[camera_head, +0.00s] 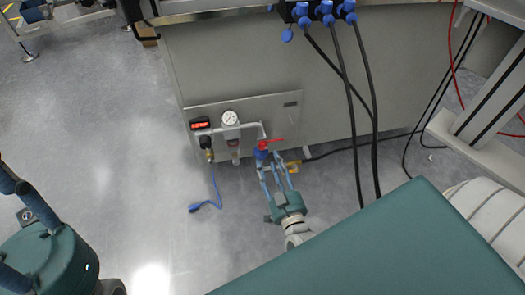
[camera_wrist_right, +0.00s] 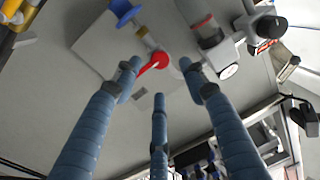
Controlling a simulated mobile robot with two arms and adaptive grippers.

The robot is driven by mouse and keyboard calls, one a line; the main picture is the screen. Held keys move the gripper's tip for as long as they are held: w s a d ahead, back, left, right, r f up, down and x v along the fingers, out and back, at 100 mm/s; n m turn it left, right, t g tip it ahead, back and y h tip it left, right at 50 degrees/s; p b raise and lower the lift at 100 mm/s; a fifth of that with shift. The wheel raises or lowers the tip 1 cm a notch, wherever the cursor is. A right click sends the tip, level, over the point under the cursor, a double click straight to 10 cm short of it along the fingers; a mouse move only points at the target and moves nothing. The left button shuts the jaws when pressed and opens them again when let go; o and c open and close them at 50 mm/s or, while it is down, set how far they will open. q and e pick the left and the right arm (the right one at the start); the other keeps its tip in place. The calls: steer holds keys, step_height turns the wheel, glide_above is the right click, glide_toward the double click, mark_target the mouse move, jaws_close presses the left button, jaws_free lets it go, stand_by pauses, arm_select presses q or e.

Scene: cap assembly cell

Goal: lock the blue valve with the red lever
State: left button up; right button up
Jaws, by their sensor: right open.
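The red lever (camera_head: 270,141) sits on top of the blue valve (camera_head: 261,153), at the right end of the pipe on the cabinet's lower panel. In the right wrist view the red lever (camera_wrist_right: 154,64) shows just beyond the fingertips, and a blue part (camera_wrist_right: 124,12) shows above it. My right gripper (camera_head: 269,160) is open, its fingers pointing at the valve from below. In the wrist view its fingers (camera_wrist_right: 159,82) are spread around empty space; I cannot tell whether one touches the lever. My left gripper (camera_head: 40,215) is partly in view at the left edge, its fingertips cut off.
A round gauge (camera_head: 230,118), a red digital display (camera_head: 200,125) and a clear filter bowl (camera_head: 234,150) are left of the valve. A yellow part (camera_head: 293,167) is close on the right. Black cables (camera_head: 365,110) hang farther right.

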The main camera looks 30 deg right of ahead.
mark_target(264, 148)
steer(key=w, duration=0.3)
steer(key=w+d+b, duration=0.1)
steer(key=w, duration=0.2)
steer(key=shift+d, duration=0.1)
jaws_close()
